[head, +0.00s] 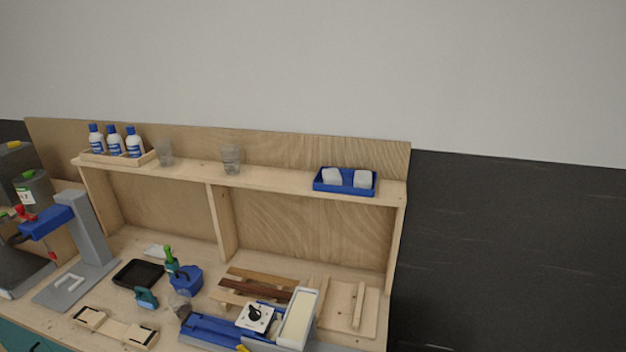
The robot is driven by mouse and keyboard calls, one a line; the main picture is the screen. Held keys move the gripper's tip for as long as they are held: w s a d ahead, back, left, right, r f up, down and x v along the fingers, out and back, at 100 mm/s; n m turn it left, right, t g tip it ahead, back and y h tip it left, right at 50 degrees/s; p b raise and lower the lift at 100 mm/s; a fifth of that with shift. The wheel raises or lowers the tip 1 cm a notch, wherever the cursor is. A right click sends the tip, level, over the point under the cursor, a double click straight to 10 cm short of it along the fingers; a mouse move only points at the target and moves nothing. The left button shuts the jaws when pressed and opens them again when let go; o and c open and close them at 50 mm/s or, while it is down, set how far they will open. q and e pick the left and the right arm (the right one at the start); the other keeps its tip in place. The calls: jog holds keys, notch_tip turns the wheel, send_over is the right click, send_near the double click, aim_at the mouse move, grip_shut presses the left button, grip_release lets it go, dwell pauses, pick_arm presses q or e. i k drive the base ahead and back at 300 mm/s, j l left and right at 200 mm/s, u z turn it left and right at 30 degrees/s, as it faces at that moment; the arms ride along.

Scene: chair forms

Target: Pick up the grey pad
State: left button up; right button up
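I cannot single out a grey pad with certainty. Two whitish pad-like blocks, a left one (332,176) and a right one (362,179), sit in a blue tray (345,188) on the right part of the wooden shelf. A small flat pale piece (157,250) lies on the bench under the shelf, behind a black tray (138,272); it is too small to identify. Neither of my grippers is in the head view.
A shelf (275,181) also holds a rack of blue-capped bottles (115,142) and two clear glasses (231,158). A grey-and-blue stand (90,232) rises at left. The bench is crowded with a blue device (215,332), wood strips (258,287) and a cream block (298,318).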

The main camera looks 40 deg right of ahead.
aim_at(330, 176)
jog(key=j+z, duration=0.1)
jog(key=z, duration=0.35)
jog(key=i+j+z, duration=0.1)
jog(key=z, duration=0.4)
jog(key=j+z, duration=0.1)
jog(key=z, duration=0.35)
